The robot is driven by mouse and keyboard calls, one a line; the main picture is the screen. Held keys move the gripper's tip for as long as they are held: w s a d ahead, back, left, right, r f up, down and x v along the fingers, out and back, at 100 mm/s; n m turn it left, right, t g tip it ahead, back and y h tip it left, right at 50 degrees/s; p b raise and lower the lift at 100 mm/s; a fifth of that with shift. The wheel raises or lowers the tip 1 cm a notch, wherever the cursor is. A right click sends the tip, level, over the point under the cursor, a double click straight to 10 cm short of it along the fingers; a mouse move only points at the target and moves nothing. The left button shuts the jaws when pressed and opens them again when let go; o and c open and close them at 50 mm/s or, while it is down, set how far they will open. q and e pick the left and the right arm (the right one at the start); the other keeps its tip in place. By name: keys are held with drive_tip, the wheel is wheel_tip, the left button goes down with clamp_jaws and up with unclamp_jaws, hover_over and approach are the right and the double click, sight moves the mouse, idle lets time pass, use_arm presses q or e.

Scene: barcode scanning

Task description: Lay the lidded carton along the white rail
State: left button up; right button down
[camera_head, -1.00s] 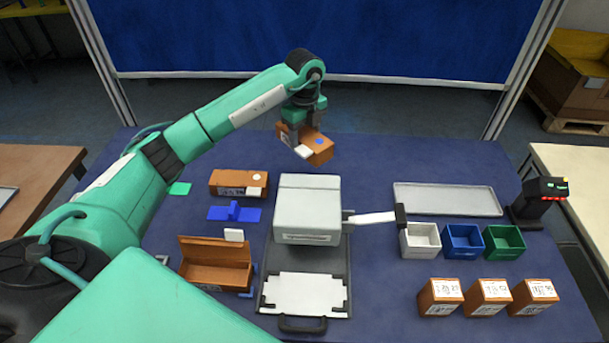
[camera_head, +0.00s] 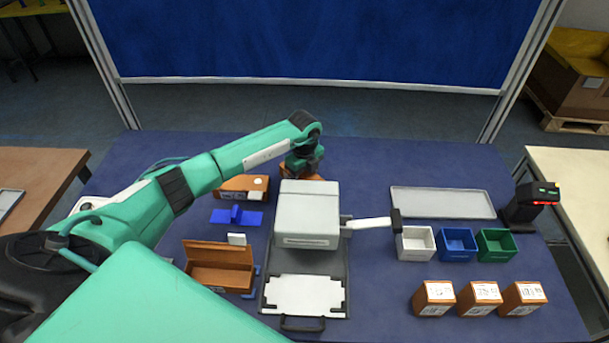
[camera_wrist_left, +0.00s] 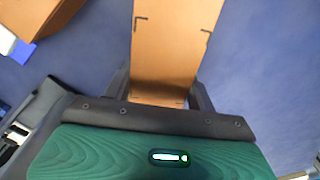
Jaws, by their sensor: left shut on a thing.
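My left gripper (camera_head: 302,168) is low over the back of the table, behind the grey box-shaped machine. It is shut on a brown carton (camera_head: 316,175), mostly hidden by the gripper and the machine in the head view. In the left wrist view the carton (camera_wrist_left: 175,50) runs away from between the fingers, with dark corner marks on its face. I cannot tell whether it touches the table. Another brown open-topped carton with a raised lid (camera_head: 218,265) stands at front left. I cannot make out a white rail for certain. My right gripper is not in view.
The grey machine (camera_head: 308,213) with its white-handled lever (camera_head: 368,224) stands close in front of the gripper. A brown carton (camera_head: 243,188) and a blue stand (camera_head: 236,216) are to its left. A grey tray (camera_head: 442,202), small bins, cartons and a scanner (camera_head: 532,203) fill the right.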

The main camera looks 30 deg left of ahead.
use_arm(q)
drive_tip(key=o, duration=1)
drive_tip(key=shift+f, duration=0.1)
